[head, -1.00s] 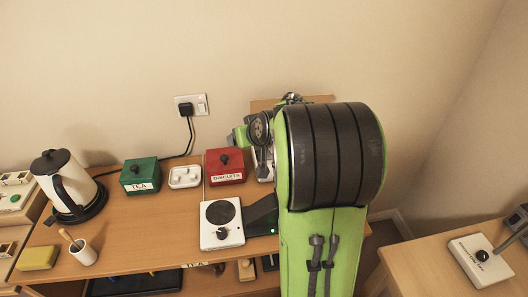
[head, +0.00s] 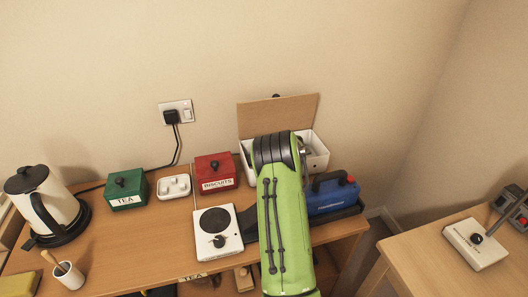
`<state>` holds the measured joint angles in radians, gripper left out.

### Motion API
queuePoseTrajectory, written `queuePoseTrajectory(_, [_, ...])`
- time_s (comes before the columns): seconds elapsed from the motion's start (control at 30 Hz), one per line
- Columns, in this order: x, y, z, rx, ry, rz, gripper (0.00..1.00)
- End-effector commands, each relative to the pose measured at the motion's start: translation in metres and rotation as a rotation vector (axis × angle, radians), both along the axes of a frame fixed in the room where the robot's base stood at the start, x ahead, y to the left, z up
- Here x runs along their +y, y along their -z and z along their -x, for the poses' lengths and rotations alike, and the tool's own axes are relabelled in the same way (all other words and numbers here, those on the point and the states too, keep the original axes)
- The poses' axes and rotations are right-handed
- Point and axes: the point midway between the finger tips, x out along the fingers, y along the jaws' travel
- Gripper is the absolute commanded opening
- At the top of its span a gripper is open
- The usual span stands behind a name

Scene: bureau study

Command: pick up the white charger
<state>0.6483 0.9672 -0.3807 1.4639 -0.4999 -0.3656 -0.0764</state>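No item is clearly marked as the white charger. A small white unit with two rounded white pieces on it (head: 174,187) lies on the wooden counter between the green TEA box and the red BISCUITS box; it may be the charger, but I cannot tell for sure. A white box with a black knob (head: 475,243) lies on the right desk, with small dark print. My green arm reaches over the counter toward the open white bin (head: 317,151). My gripper is hidden behind the arm, so its fingers and anything in them do not show.
A white hotplate (head: 217,235) stands left of my arm, and a blue case with a black handle (head: 333,194) stands right of it. A kettle (head: 45,200), green box (head: 126,190) and red box (head: 216,173) line the counter. A plug (head: 171,117) is in the wall socket.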

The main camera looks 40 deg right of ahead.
Motion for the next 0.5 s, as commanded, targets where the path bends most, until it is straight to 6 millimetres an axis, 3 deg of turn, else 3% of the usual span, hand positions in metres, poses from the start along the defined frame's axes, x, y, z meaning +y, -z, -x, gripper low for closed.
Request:
queuePoseTrajectory(0.23, [-0.0015, 0.0012, -0.0029, 0.000, 0.001, 0.000, 0.74])
queuePoseTrajectory(0.5, [-0.0014, 0.0012, -0.0026, 0.000, 0.001, 0.000, 0.33])
